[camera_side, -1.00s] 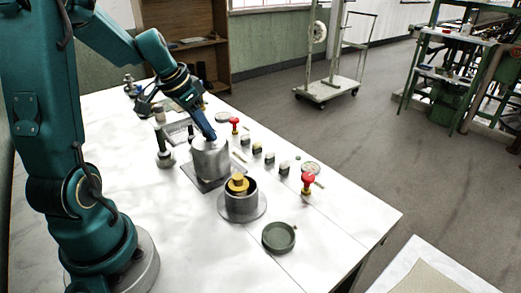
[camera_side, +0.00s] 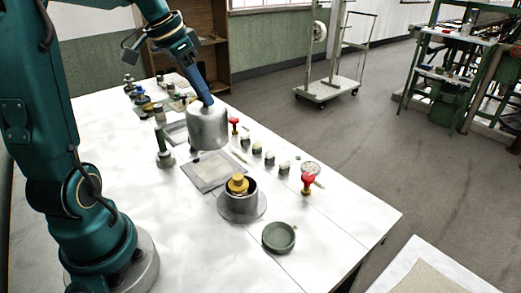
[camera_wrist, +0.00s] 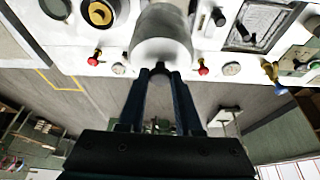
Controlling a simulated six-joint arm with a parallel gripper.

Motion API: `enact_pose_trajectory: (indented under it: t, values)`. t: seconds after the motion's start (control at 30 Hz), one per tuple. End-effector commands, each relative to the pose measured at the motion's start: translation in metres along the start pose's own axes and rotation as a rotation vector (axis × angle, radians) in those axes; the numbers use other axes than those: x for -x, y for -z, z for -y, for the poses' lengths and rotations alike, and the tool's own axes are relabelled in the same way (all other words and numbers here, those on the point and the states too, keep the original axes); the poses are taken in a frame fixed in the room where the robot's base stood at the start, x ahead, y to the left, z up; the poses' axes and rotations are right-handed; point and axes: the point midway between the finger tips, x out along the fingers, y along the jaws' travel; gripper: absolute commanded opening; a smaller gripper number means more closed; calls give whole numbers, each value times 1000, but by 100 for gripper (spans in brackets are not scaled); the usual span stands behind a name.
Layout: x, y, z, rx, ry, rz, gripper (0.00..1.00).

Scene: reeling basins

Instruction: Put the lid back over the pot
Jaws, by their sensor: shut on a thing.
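The lid (camera_side: 208,128) is a tall, pale grey metal cover with a rounded top. My gripper (camera_side: 207,101) is shut on its top and holds it upright above a flat grey plate. The lid also shows in the wrist view (camera_wrist: 162,38), just beyond my fingertips (camera_wrist: 160,72). The grip itself is small and partly hidden in the side view. The pot (camera_side: 238,206) is a dark grey, uncovered cylinder on a round base, with a yellow piece (camera_side: 238,184) inside. It stands in front and to the right of the lid, and shows at the wrist view's top left (camera_wrist: 120,12).
The grey plate (camera_side: 214,174) lies bare behind the pot. A shallow green dish (camera_side: 279,237) lies in front. Red-topped tools (camera_side: 308,182) and several small blocks line the right table edge. A small stand (camera_side: 164,155) is left of the lid.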

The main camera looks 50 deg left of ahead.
Motion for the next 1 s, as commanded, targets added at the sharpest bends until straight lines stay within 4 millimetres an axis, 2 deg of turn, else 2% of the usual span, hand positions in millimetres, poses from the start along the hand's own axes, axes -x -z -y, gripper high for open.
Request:
enact_pose_trajectory:
  t: [0.2,0.3,0.4,0.57,1.0]
  values:
    - [0,4,-72,-244,-103,3,0]
    - [2,3,-100,-338,-140,1,0]
    - [4,2,-118,-395,-160,-5,0]
    - [3,2,-128,-430,-169,-11,0]
    - [-25,-9,-128,-428,-170,-9,0]
